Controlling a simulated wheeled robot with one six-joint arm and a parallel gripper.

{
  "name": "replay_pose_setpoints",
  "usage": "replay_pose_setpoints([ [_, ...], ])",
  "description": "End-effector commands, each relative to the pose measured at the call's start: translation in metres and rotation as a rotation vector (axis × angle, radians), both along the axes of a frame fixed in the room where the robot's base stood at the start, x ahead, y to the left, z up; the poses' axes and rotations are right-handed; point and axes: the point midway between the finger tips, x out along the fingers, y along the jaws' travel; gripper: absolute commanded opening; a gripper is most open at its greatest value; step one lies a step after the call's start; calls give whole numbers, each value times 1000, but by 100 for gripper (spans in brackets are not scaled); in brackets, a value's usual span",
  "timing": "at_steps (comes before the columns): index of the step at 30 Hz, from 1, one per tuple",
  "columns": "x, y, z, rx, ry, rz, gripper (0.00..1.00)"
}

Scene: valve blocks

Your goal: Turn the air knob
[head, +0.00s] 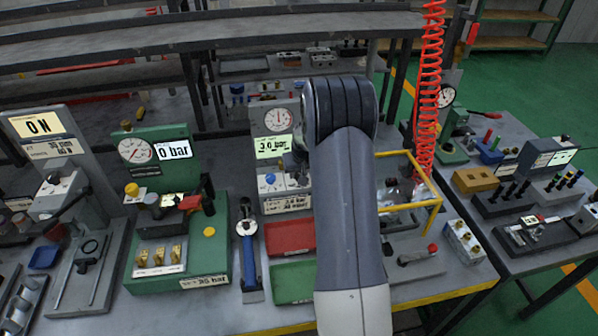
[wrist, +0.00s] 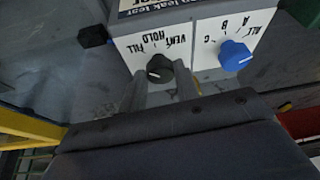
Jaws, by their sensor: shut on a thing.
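The black air knob (wrist: 159,68) is on the white front of the leak test unit (wrist: 128,45), in the wrist view. The words FILL, HOLD and VENT are printed around it, upside down in this picture. My gripper (wrist: 163,84) has its two grey fingers on either side of the knob, shut on it. The knob's pointer mark is too small to read surely. In the head view the unit (head: 272,205) has a gauge (head: 278,120) and a display (head: 273,146) that appears to read 3.0 bar. My arm hides the black knob and the gripper there.
A blue knob (wrist: 235,56) marked ALL, A, B, C sits beside the black one. A red tray (head: 290,238) and a green tray (head: 293,282) lie in front. A yellow frame (head: 437,190) stands right of my arm. A green 0 bar station (head: 140,213) is at left.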

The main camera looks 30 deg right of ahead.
Motion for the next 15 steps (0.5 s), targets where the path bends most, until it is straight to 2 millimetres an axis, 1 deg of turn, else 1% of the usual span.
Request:
replay_pose_setpoints([
  [8,0,1,-1,-1,0,-40,7],
  [15,1,3,-2,0,-2,-173,7],
])
